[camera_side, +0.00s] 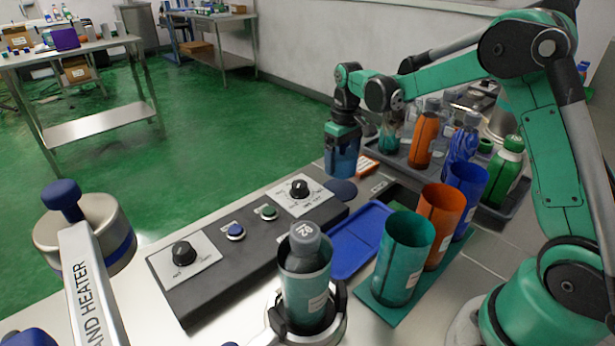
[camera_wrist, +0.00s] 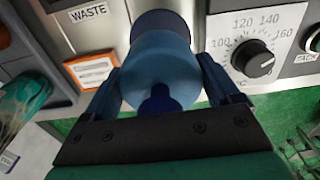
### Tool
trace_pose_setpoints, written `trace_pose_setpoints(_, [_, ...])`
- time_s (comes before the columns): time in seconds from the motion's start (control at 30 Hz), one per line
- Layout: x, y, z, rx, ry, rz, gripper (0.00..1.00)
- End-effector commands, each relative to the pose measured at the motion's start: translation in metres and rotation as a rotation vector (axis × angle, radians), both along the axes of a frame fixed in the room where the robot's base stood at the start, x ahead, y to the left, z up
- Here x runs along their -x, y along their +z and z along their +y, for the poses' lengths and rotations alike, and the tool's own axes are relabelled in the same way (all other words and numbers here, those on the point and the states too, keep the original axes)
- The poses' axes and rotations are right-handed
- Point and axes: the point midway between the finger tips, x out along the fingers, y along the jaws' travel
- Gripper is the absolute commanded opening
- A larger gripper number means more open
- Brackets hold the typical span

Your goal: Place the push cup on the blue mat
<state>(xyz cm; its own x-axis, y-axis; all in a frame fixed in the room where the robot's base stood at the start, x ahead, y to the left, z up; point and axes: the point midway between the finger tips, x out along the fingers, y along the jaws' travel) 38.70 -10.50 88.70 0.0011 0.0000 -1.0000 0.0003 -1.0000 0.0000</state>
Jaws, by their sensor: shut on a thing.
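My gripper (camera_side: 343,146) is shut on the blue push cup (camera_side: 342,163), which hangs upright at the back end of the control panel. In the wrist view the push cup (camera_wrist: 160,78) sits between the two dark fingers, with a darker blue knob-like part on its near side. The blue mat (camera_side: 341,190) is a dark round disc on the steel table, just below and in front of the cup in the side view. It shows partly behind the cup in the wrist view (camera_wrist: 160,22). I cannot tell whether the cup's bottom touches anything.
The control panel (camera_side: 215,262) with knobs and buttons runs along the table. A blue tray (camera_side: 358,243), teal (camera_side: 403,258), orange (camera_side: 440,222) and blue cups stand nearby. A bottle (camera_side: 304,240) in a sleeve sits in the front holder. A grey bottle tray (camera_side: 395,155) lies behind.

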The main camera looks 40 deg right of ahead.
Motion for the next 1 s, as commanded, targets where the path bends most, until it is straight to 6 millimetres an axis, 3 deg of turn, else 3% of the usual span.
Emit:
trace_pose_setpoints(0.37, [0.0, -0.044, 0.0, 0.0, 0.0, 0.0, 0.26])
trace_pose_setpoints(0.77, [0.0, -0.05, 0.0, 0.0, 0.0, 0.0, 0.26])
trace_pose_setpoints(0.8, [0.0, -0.049, 0.0, 0.0, 0.0, 0.0, 0.91])
trace_pose_setpoints(0.83, [0.0, -0.049, 0.0, 0.0, 0.0, 0.0, 0.96])
trace_pose_setpoints(1.0, [0.0, -0.049, 0.0, 0.0, 0.0, 0.0, 0.96])
